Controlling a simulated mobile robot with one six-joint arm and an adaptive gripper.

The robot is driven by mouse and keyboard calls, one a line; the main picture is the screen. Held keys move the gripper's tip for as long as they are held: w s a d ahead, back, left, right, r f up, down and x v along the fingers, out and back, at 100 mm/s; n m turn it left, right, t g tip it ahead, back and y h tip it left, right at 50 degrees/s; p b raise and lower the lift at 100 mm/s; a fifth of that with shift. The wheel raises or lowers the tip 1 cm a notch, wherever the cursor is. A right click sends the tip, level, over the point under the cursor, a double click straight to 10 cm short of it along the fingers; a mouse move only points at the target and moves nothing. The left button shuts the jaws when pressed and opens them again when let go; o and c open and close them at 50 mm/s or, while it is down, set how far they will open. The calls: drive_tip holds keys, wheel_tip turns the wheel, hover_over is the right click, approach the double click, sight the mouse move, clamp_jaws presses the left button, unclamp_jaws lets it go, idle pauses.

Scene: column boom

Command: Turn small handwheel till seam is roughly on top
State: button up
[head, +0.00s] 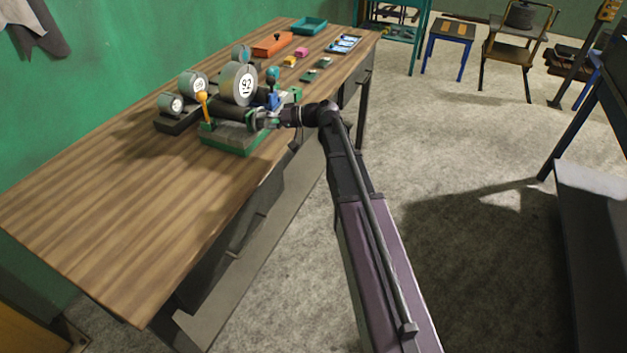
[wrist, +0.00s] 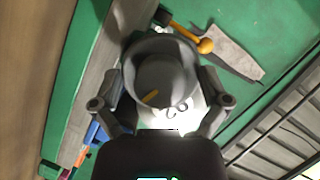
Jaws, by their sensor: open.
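The small handwheel shows in the wrist view as a dark round body (wrist: 165,78) facing me, with a short slanted yellow mark (wrist: 150,97) on its lower left face. I cannot tell for certain that this mark is the seam. My gripper (wrist: 162,108) is open, with one finger at each side of the wheel; contact cannot be told. In the head view my gripper (head: 268,120) is at the front of the bench fixture (head: 232,138), and the wheel is mostly hidden there.
A large dial marked 92 (head: 241,84) stands behind the fixture. Yellow-knobbed lever (head: 203,106) is left of it; a blue part (head: 272,98) is close on the right. Smaller dials (head: 170,104) stand farther left. The wooden bench (head: 110,190) is clear at the front left.

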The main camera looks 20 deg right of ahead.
drive_tip(key=n+t+h+p, duration=0.1)
drive_tip(key=n+h, duration=0.1)
drive_tip(key=n, duration=0.1)
drive_tip(key=shift+p, duration=0.4)
drive_tip(key=n+t+h+p, duration=0.1)
drive_tip(key=n, duration=0.2)
drive_tip(key=p+v, duration=0.5)
drive_tip(key=v, duration=0.8)
drive_tip(key=s+a+f+m+g+h+p, duration=0.1)
drive_tip(key=s+f+m+g+h, duration=0.1)
drive_tip(key=s, duration=0.4)
drive_tip(key=s+f+m+g+h+p, duration=0.1)
drive_tip(key=s+f+m+g+h, duration=0.1)
drive_tip(key=s+h, duration=0.3)
drive_tip(key=s+a+f+m+g+h+p, duration=0.1)
drive_tip(key=s+f+m+g+h+p, duration=0.1)
drive_tip(key=s, duration=0.6)
drive_tip(key=shift+s+a+f+m+g+h, duration=0.35)
drive_tip(key=shift+f+m+g+h, duration=0.2)
drive_tip(key=shift+m+g+h, duration=0.55)
